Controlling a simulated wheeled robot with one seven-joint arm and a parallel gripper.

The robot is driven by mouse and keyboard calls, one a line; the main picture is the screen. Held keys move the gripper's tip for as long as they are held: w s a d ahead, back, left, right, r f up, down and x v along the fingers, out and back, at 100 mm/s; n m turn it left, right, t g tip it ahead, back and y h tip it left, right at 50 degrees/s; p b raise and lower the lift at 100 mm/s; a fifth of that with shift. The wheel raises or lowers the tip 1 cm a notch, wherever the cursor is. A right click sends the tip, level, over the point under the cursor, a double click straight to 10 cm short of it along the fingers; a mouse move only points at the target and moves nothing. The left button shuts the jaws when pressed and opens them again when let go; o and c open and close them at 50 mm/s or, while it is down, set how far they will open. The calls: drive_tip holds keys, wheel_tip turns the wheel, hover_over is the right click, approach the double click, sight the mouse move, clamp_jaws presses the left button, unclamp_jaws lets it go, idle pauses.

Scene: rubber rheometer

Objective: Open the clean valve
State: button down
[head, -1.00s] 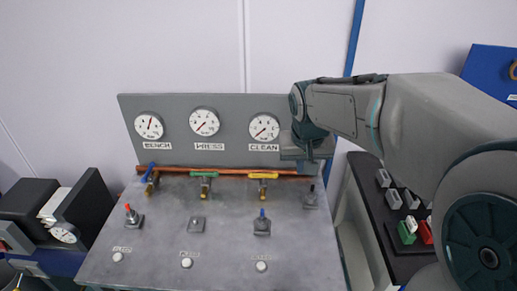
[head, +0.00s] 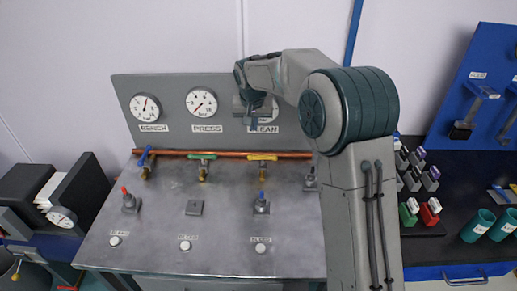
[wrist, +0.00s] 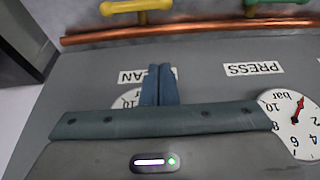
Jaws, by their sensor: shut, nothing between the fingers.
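The clean valve's yellow handle (head: 262,157) lies level along the copper pipe, below the CLEAN label (head: 263,129). It also shows at the top left of the wrist view (wrist: 136,6). My gripper (head: 253,127) is in front of the CLEAN gauge, above and slightly left of the yellow handle and apart from it. In the wrist view its two fingers (wrist: 160,70) are together and empty, covering part of the CLEAN label. The CLEAN gauge (head: 270,108) is mostly hidden behind my gripper.
The green handle (head: 202,156) also lies level, left of the yellow one. The blue handle (head: 145,155) is slanted. The copper pipe (head: 225,154) runs along the panel's foot. A blue-topped knob (head: 262,203) stands below the yellow valve. The bench top between has free room.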

sight(262, 160)
drive_tip(key=p+x, duration=0.1)
drive_tip(key=x, duration=0.8)
drive_tip(key=shift+w+f, duration=0.1)
drive_tip(key=shift+f, duration=0.1)
drive_tip(key=shift+f+p, duration=0.2)
drive_tip(key=shift+p, duration=0.2)
drive_tip(key=s, duration=0.2)
drive_tip(key=shift+s+r, duration=0.1)
drive_tip(key=shift+s, duration=0.2)
drive_tip(key=shift+s+p, duration=0.3)
drive_tip(key=shift+s, duration=0.3)
